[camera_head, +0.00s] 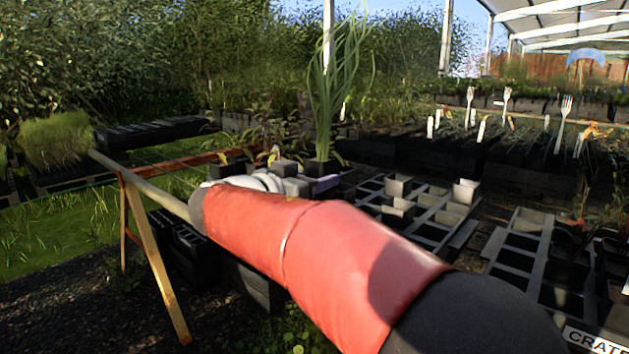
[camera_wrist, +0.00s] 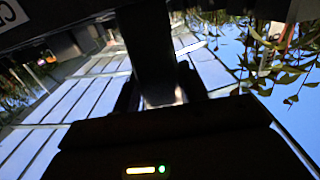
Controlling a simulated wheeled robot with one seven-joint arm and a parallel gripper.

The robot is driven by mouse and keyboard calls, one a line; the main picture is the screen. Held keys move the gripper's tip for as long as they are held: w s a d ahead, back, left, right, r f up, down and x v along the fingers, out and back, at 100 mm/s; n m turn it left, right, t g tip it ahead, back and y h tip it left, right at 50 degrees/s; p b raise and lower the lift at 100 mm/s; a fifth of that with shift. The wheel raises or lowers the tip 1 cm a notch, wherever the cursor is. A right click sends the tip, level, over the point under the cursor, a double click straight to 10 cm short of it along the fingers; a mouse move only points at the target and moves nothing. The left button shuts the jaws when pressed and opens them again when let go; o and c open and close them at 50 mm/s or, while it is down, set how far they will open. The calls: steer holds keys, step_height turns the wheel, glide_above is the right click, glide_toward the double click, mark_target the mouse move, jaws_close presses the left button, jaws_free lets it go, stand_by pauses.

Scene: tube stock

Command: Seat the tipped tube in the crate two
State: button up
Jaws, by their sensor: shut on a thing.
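My gripper (camera_wrist: 160,88) is shut on a dark square tube (camera_wrist: 150,45) in the wrist view; the tube's lower end is lit pale. In the head view my red arm hides much of the middle, and the fingers are hard to make out at its far end. A tall, strappy-leaved plant stands upright in a dark tube (camera_head: 322,166) just beyond my wrist; I cannot tell whether this is the held tube. A crate (camera_head: 515,262) at the right has a partly cut label (camera_head: 598,342) reading "CRATE", its number out of view. No tipped tube is clear.
A middle crate grid (camera_head: 432,232) has several pale empty tubes (camera_head: 397,208) and open cells. Leafy plants (camera_head: 262,140) stand behind my wrist. A wooden trestle leg (camera_head: 155,265) is at the left. Dark benches with white forks and labels stand behind.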

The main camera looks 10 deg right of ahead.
steer(key=shift+f+b, duration=1.55)
steer(key=shift+b, duration=0.3)
steer(key=o, duration=1.1)
steer(key=shift+o, duration=0.2)
steer(key=v, duration=0.7)
steer(key=shift+s+a, duration=0.3)
steer(key=shift+a, duration=0.05)
